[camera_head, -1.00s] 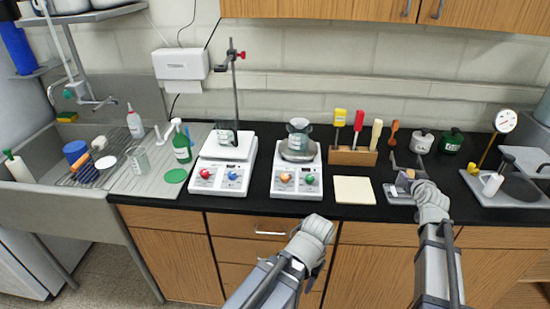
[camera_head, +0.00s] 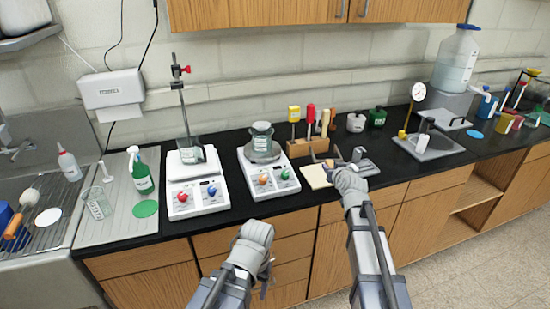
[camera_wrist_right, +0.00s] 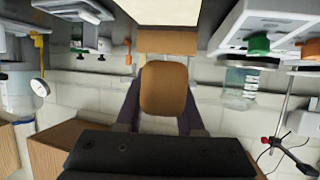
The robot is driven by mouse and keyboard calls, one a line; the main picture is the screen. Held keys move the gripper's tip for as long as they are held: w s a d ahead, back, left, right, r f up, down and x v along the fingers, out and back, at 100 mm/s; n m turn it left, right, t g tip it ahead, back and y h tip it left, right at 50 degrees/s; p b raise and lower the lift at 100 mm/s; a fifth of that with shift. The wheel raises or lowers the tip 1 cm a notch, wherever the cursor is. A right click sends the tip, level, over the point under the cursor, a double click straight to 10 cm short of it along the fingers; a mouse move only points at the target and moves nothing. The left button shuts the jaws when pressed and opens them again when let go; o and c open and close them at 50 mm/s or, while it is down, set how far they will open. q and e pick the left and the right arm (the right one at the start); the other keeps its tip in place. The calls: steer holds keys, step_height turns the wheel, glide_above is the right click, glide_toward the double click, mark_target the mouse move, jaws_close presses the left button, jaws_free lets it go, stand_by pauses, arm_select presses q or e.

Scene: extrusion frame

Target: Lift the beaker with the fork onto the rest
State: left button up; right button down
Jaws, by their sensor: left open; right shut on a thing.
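A glass beaker (camera_head: 261,138) with a dark band stands on the right hot plate (camera_head: 268,172). Its labelled glass also seems to show in the right wrist view (camera_wrist_right: 240,88). My right gripper (camera_head: 332,168) is shut on the fork's orange-brown handle (camera_wrist_right: 163,88), above the area between the cream pad and a grey stand. The fork's prongs are hard to make out. My left gripper (camera_head: 264,268) is open and empty, low in front of the drawers. Which item is the rest is unclear; the cream pad (camera_head: 314,177) lies right of the hot plate.
Another beaker (camera_head: 191,152) is on the left hot plate (camera_head: 195,194) beside a clamp stand (camera_head: 182,100). A wooden tool block (camera_head: 303,148) stands behind the pad. The grey stand (camera_head: 364,167) is right of it. A balance-like grey plate (camera_head: 430,147) lies further right.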

arm_select(q)
step_height(320, 180, up, 6)
steer(key=p, duration=0.5)
arm_select(e)
steer(key=s+a+r+n+y, duration=0.1)
steer(key=a+r, duration=0.2)
steer(key=a, duration=0.6)
steer(key=s+a+r+n+y, duration=0.1)
steer(key=s+a+r+y, duration=0.1)
steer(key=a, duration=0.6)
steer(key=shift+a+r+n+g, duration=0.3)
steer(key=shift+a+r+n, duration=0.1)
steer(key=shift+r, duration=0.2)
arm_select(q)
steer(key=shift+d, duration=0.1)
arm_select(e)
steer(key=shift+f, duration=0.15)
arm_select(q)
steer(key=shift+f+b, duration=1.55)
arm_select(e)
glide_toward(265, 144)
steer(key=shift+x, duration=2.65)
arm_select(q)
steer(key=shift+r, duration=0.15)
